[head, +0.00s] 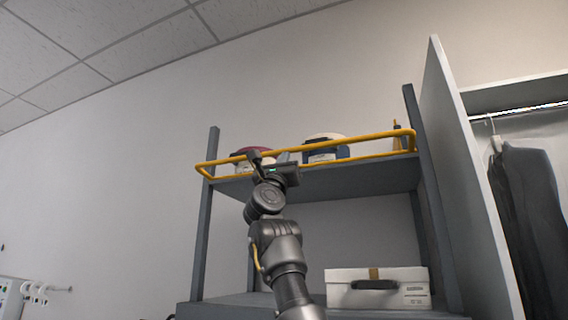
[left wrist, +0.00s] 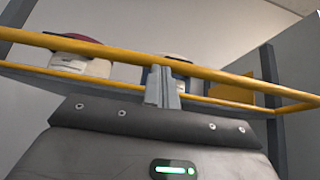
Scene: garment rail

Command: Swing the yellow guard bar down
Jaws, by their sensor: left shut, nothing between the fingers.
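The yellow guard bar (head: 370,136) is a long looped rail across the front of the upper shelf, with a top rail and a lower rail. In the left wrist view the bar (left wrist: 230,78) runs across the picture behind the fingers. My left gripper (head: 282,158) is at the front of the bar, left of its middle. Its fingers (left wrist: 162,87) are shut with nothing between them, and they overlap the rails in the picture. I cannot tell whether they touch the bar. My right gripper is not in view.
Behind the bar, on the upper shelf (head: 365,176), stand a blue-and-white tub (head: 325,152) and a red-lidded tub (head: 240,155). A white box (head: 377,289) sits on the lower shelf. A pale panel (head: 468,170) and hanging dark clothes (head: 530,220) are at the right.

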